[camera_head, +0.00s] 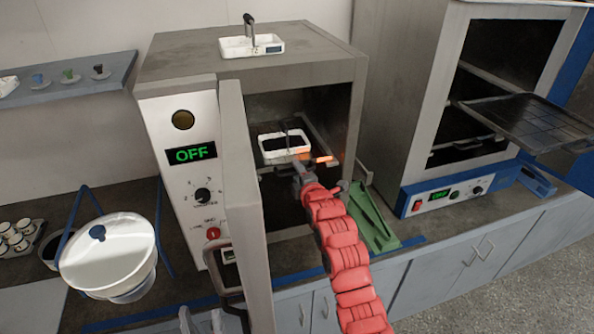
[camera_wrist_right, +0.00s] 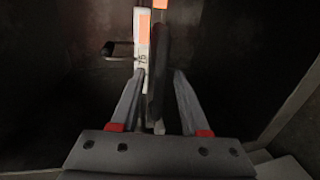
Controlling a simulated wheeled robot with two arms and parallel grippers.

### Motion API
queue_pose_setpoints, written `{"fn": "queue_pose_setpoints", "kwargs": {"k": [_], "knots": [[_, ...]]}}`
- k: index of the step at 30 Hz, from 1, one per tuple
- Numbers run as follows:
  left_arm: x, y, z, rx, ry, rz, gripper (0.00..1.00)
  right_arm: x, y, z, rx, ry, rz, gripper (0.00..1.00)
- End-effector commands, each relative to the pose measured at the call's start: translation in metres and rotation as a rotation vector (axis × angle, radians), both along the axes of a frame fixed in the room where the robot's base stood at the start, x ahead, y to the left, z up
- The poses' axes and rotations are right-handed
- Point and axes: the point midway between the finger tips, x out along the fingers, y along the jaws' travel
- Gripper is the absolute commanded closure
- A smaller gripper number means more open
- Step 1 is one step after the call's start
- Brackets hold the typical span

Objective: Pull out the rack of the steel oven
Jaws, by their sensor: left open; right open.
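The steel oven (camera_head: 255,65) stands with its door (camera_head: 240,200) swung open and its display reading OFF. Inside, a white tray (camera_head: 268,157) with dark contents and an upright handle sits on the rack, which is mostly hidden in shadow. My right gripper (camera_head: 300,172) is inside the open oven at the near side of the tray. In the right wrist view, its open fingers (camera_wrist_right: 158,75) stand on either side of a dark upright bar and a white labelled edge (camera_wrist_right: 142,50) with an orange patch. Whether the fingers touch them I cannot tell.
Another white tray (camera_head: 236,46) stands on the oven's top. A second oven (camera_head: 400,110) at the right has a dark rack (camera_head: 535,122) sticking out. A green object (camera_head: 372,222) lies on the counter beside my right arm. A white lidded bucket (camera_head: 110,255) is at the left.

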Motion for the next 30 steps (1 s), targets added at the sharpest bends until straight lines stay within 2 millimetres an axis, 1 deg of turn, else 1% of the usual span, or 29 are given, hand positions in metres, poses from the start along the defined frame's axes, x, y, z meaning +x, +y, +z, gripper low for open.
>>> {"fn": "queue_pose_setpoints", "kwargs": {"k": [7, 8, 12, 15, 30], "knots": [[0.0, 0.0, 0.0, 0.0, 0.0, 0.0, 0.5, 0.0004, 0.0002, -0.0002, 0.0, -0.001, 0.0, 0.54], [0.0, 0.0, 0.0, 0.0, 0.0, 0.0, 0.5, 0.0004, 0.0002, -0.0001, 0.0, -0.001, 0.0, 0.58], [0.0001, 0.0, 0.0, 0.0, 0.0, 0.0, 0.5, 0.0004, 0.0001, -0.0001, 0.0, -0.001, 0.0, 0.83], [0.0, 0.0, 0.0, 0.0, 0.0, 0.0, 0.5, 0.0004, 0.0, -0.0001, 0.0, -0.001, 0.0, 1.0], [-0.0001, 0.0, 0.0, 0.0, 0.0, 0.0, 0.5, 0.0004, -0.0001, -0.0003, 0.0, 0.0, 0.0, 1.0]]}}
